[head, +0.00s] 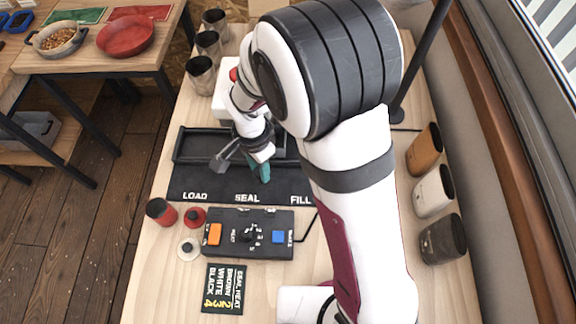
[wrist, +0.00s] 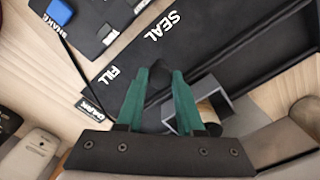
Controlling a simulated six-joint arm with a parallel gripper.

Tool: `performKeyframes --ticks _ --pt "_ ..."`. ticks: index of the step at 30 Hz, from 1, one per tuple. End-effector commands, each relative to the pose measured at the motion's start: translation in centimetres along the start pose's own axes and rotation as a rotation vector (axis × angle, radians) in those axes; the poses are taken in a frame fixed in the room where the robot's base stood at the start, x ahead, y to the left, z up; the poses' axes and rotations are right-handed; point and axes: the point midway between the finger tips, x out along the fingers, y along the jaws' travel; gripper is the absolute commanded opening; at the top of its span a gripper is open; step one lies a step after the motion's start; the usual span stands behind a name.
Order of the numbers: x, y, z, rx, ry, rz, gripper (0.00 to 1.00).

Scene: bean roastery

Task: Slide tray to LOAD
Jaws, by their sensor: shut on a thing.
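The black track board (head: 185,190) carries the labels LOAD on the left, SEAL in the middle and FILL on the right. In the wrist view the board (wrist: 215,60) shows SEAL and FILL. My gripper (head: 263,172) has teal fingers and sits over the track between SEAL and FILL. In the wrist view my gripper (wrist: 159,82) is shut on a dark knob (wrist: 160,72). Just behind the right finger is a grey tray (wrist: 243,106) with a pale round thing partly visible in it.
A control box (head: 262,246) with orange and blue buttons stands before the track. A red cup (head: 160,211) is at its left. Several metal cups (head: 208,44) stand behind, and canisters (head: 433,191) stand at right. The LOAD end of the track looks clear.

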Motion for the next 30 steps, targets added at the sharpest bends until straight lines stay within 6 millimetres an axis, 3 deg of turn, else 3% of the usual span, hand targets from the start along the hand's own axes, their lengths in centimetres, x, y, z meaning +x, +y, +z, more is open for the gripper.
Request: performKeyframes --ticks 6,15,22,30 --pt "0.0 -4.3 4.3 -0.005 0.0 -0.002 0.0" --pt "0.1 -8.9 8.9 -0.002 0.0 -0.002 0.0" --pt "0.1 -11.0 11.0 -0.001 0.001 -0.001 0.0" --pt "0.0 -11.9 11.8 0.0 0.0 -0.001 0.0"
